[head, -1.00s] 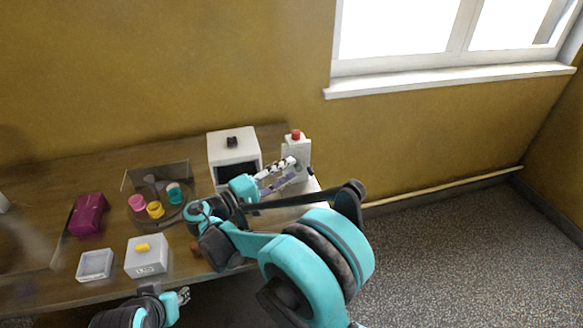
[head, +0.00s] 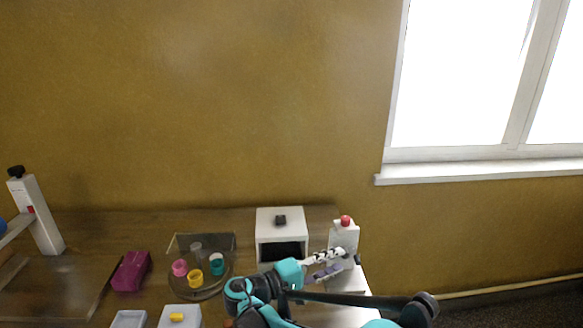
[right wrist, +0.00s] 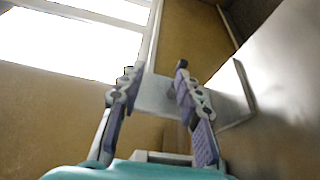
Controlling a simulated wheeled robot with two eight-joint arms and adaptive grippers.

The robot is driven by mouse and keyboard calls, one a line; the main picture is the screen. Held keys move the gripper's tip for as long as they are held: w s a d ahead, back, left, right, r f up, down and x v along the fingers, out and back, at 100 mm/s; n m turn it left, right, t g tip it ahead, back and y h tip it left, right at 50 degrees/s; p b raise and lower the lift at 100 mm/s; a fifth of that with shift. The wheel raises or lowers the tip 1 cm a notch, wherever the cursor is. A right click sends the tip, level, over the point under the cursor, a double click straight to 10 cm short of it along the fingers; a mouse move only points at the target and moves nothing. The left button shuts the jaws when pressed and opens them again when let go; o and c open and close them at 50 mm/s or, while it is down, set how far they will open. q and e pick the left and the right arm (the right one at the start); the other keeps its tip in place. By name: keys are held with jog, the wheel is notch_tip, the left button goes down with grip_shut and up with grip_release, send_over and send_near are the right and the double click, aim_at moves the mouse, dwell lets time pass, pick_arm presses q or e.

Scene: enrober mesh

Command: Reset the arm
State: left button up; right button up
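My right arm reaches in from the bottom of the head view. Its right gripper (head: 342,261) is at the right end of the table, in front of a white bottle-like unit (head: 343,237) with a red top. In the right wrist view the two fingers (right wrist: 156,72) stand apart with a gap between them. A pale block (right wrist: 153,97) shows beyond the gap; I cannot tell whether a finger touches it. Nothing is clearly held. My left gripper is not in view.
The wooden table (head: 120,232) holds a white box (head: 280,222) with a dark opening, a clear-backed round tray (head: 212,290) with small coloured cups, and a magenta box (head: 131,271). A white post (head: 38,215) stands far left. A window is upper right.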

jog(key=s+d+f+y, duration=0.1)
jog(key=s+d+y, duration=0.1)
jog(key=s+d, duration=0.1)
jog(key=s+d+f+g+y, duration=0.1)
jog(key=s+d+f+y, duration=0.1)
jog(key=s+d+y, duration=0.1)
jog(key=s+d+f+m+g+y, duration=0.1)
jog(key=s+d+y, duration=0.2)
jog(key=s+d, duration=0.1)
jog(key=shift+f, duration=0.4)
jog(key=s+a+f+m+t+y, duration=0.1)
jog(key=s+a+f+m+y, duration=0.1)
jog(key=s+y, duration=0.2)
jog(key=s+a+f+m+y, duration=0.2)
jog(key=s+a+y, duration=0.1)
jog(key=s, duration=0.5)
jog(key=shift+f+m+t+y, duration=0.4)
jog(key=shift+y, duration=0.1)
